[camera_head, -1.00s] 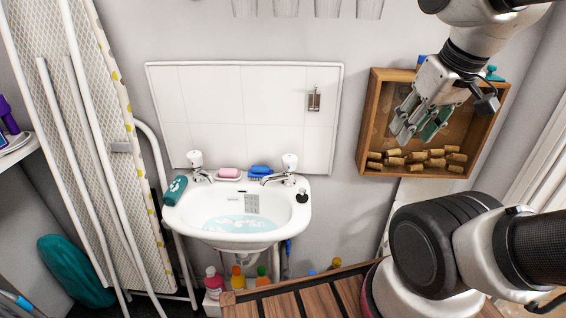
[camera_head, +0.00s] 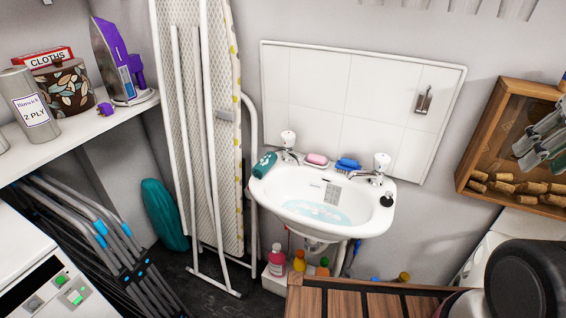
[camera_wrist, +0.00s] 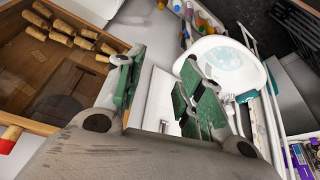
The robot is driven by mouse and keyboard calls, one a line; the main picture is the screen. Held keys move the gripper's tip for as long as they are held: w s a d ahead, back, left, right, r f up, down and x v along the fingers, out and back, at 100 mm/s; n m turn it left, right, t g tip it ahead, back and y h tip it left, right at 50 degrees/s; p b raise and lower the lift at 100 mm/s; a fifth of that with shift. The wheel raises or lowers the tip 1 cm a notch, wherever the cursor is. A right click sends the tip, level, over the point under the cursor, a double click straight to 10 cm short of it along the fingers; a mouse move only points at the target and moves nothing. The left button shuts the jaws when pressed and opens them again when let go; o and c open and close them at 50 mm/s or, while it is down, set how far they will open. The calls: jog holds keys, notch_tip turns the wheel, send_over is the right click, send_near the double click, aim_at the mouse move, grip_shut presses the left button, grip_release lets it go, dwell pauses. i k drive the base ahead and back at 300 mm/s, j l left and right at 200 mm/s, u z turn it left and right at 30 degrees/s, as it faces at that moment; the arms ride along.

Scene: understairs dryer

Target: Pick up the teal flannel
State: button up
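A teal flannel (camera_head: 264,164) with a pale pattern lies on the left rim of the white sink (camera_head: 268,188), beside the left tap. It looks rolled or bunched. My gripper (camera_head: 540,137) shows at the right edge of the head view, partly cut off, in front of the wooden cork box and well away from the flannel. In the wrist view my gripper (camera_wrist: 157,82) has its two green-padded fingers spread apart with nothing between them. The sink (camera_wrist: 195,55) shows beyond the right finger there.
A pink soap (camera_head: 317,159), a blue brush (camera_head: 348,163) and taps sit along the sink's back. An ironing board (camera_head: 195,120) leans close left of the sink. The cork box (camera_head: 485,150) hangs at right. A slatted wooden top (camera_head: 370,303) and bottles (camera_head: 277,260) stand below.

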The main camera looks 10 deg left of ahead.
aim_at(262, 167)
jog(key=i+j+u, duration=0.1)
jog(key=j+u, duration=0.2)
jog(key=u, duration=0.15)
jog(key=i+j+u, duration=0.2)
jog(key=u, duration=0.3)
jog(key=i+j+u, duration=0.2)
jog(key=u, duration=0.25)
